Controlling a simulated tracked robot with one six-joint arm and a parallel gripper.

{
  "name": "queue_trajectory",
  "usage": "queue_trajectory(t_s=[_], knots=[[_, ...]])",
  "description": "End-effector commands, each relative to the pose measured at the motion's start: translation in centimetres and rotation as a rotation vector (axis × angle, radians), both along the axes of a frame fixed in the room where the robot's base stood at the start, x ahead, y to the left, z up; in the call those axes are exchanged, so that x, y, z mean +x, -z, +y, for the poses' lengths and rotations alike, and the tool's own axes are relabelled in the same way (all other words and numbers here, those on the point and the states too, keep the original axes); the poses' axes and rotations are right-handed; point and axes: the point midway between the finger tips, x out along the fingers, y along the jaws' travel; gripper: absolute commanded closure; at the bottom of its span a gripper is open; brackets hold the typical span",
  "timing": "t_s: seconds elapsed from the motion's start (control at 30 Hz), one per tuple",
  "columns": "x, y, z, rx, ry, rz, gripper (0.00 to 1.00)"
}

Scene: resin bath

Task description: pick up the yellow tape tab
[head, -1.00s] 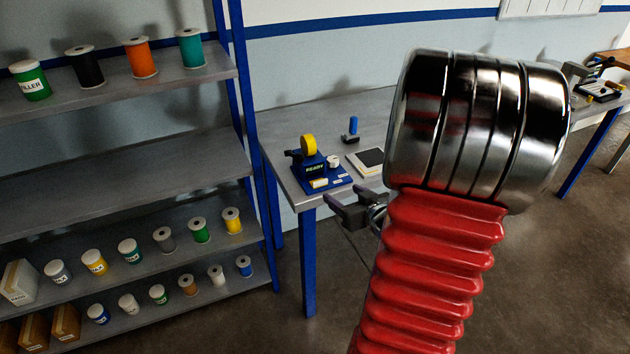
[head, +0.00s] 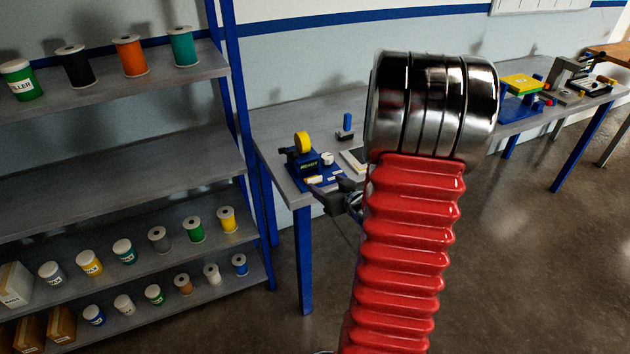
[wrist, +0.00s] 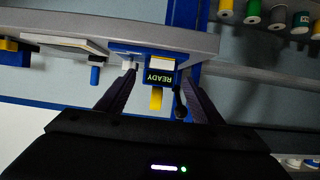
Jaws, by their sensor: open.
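The blue tape dispenser (head: 305,168) with a READY label stands on a blue base at the near left end of the grey bench. A yellow tape roll (head: 302,142) sits upright on it. A pale yellow piece (head: 313,180) at its front may be the tape tab; it is too small to be sure. In the wrist view the dispenser (wrist: 162,78) and roll (wrist: 156,99) show between my fingers, with a pale piece (wrist: 162,64) by the label. My gripper (head: 328,191) is open and empty, in front of the bench edge, apart from the dispenser.
A shelf rack (head: 120,165) with spools and jars stands at left. More equipment sits on the bench at right. My red arm hides the bench's middle.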

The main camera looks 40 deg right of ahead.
Motion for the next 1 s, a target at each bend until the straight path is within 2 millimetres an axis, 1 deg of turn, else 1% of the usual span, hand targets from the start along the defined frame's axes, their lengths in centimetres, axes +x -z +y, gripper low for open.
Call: queue_trajectory(t_s=[0.03, 0.17, 0.53, 0.67, 1.0], knots=[[0.5, 0.3, -0.1, 0.0, -0.002, 0.001, 0.39], [1.3, 0.6, -0.3, 0.0, -0.001, 0.0, 0.39], [1.5, 0.7, -0.4, 0.0, 0.0, 0.0, 0.39], [2.0, 1.0, -0.4, 0.001, -0.002, 0.001, 0.39], [5.4, 2.7, -1.1, 0.0, -0.002, 0.0, 0.39]])
